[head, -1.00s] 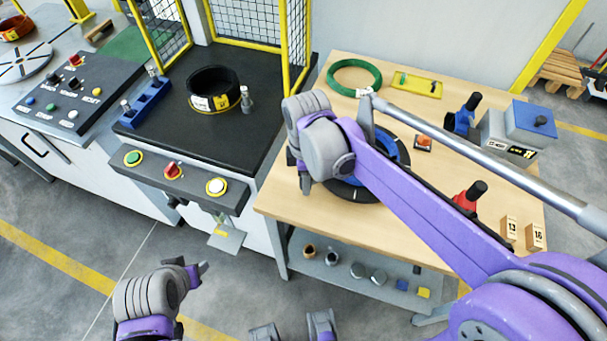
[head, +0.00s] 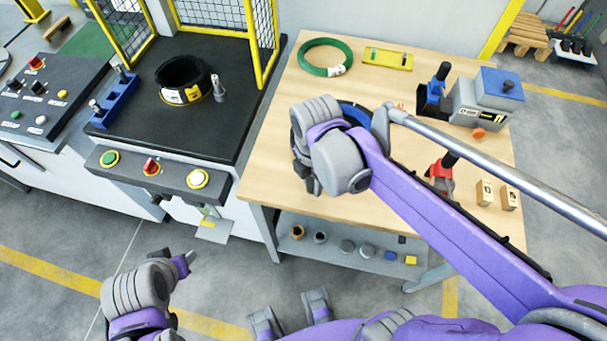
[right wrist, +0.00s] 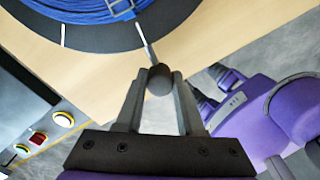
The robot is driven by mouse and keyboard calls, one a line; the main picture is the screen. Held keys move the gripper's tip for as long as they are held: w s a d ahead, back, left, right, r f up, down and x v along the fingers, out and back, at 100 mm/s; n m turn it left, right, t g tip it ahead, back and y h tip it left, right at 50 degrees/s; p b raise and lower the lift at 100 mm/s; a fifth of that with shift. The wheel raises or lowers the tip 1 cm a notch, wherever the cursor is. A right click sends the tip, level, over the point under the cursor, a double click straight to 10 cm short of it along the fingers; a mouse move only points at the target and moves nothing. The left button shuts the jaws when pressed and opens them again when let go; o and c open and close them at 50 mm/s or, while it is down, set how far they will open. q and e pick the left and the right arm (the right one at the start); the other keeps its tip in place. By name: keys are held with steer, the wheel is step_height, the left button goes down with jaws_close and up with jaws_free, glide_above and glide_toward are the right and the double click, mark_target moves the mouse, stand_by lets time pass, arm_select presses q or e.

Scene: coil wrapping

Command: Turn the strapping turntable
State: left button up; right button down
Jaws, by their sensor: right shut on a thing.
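The strapping turntable is a dark disc (right wrist: 95,38) on the wooden table, with a blue coil (right wrist: 80,10) lying on it. In the head view my right arm hides most of it. A thin rod reaches from the disc's edge to a dark rounded knob (right wrist: 159,80). My right gripper (right wrist: 158,88) is shut on this knob, just outside the disc's front edge. In the head view my right gripper (head: 308,178) is partly hidden by its own wrist. My left gripper (head: 188,262) is low at the left, away from the table; its finger opening is unclear.
On the wooden table (head: 275,165) are a green coil (head: 325,70), a yellow tool (head: 388,58), a blue-topped device (head: 490,95), a red-based tool (head: 440,170) and numbered blocks (head: 485,193). A fenced black machine (head: 140,125) holding a dark coil (head: 182,75) stands at the left.

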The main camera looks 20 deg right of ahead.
steer(key=shift+s+d+n, duration=1.1)
steer(key=shift+d, duration=0.2)
steer(key=c, duration=0.5)
jaws_free()
step_height(320, 180, up, 11)
steer(key=shift+f+p, duration=0.1)
steer(key=shift+p, duration=0.7)
